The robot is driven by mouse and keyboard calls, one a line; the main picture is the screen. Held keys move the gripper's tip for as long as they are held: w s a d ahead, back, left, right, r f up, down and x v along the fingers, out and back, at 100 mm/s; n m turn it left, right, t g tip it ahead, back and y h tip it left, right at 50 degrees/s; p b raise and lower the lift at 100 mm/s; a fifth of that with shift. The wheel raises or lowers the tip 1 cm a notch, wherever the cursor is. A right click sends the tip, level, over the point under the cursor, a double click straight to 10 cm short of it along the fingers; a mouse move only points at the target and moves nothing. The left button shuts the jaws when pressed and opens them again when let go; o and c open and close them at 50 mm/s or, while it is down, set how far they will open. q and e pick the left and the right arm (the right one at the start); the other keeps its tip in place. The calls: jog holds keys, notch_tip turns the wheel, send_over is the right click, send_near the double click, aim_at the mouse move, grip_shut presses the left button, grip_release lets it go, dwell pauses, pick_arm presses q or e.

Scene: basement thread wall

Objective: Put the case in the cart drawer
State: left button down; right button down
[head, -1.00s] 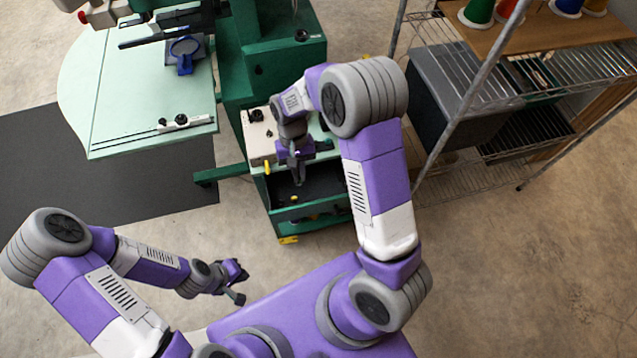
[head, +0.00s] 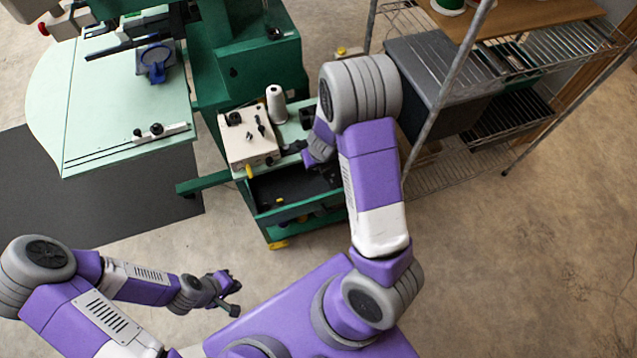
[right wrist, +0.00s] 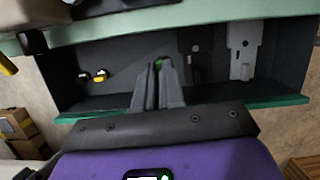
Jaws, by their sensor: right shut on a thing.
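The green cart's drawer (head: 293,207) stands open, with a dark inside; its green rim also crosses the right wrist view (right wrist: 82,117). My right gripper (right wrist: 158,72) points into the drawer space, its fingers close together on a small thing. Only a bit of green shows between the fingertips, which I take as the case (right wrist: 158,64); the rest is hidden by the fingers. In the head view my right arm covers the right gripper's tips. My left gripper (head: 232,293) is open and empty, low over the floor and away from the cart.
Small yellow-and-black pieces (right wrist: 92,76) and a pale metal plate (right wrist: 243,48) lie in the drawer. A beige box with knobs (head: 245,148) and a white thread cone (head: 276,104) stand on the cart. A wire shelf with a grey bin (head: 440,75) is at the right.

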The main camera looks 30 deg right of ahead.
jog(key=shift+m, duration=0.3)
jog(key=f+b, duration=0.1)
jog(key=f, duration=0.1)
jog(key=f+b, duration=0.3)
jog(key=f, duration=0.1)
jog(key=shift+s+d, duration=0.1)
jog(key=shift+d, duration=0.15)
jog(key=shift+f+b, duration=1.6)
jog(key=shift+f, duration=0.4)
jog(key=shift+f, duration=0.2)
jog(key=c, duration=1.2)
grip_release()
jog(key=shift+c, duration=0.2)
jog(key=p+v, duration=0.7)
jog(key=v, duration=0.5)
jog(key=shift+r, duration=0.2)
jog(key=shift+a, duration=0.2)
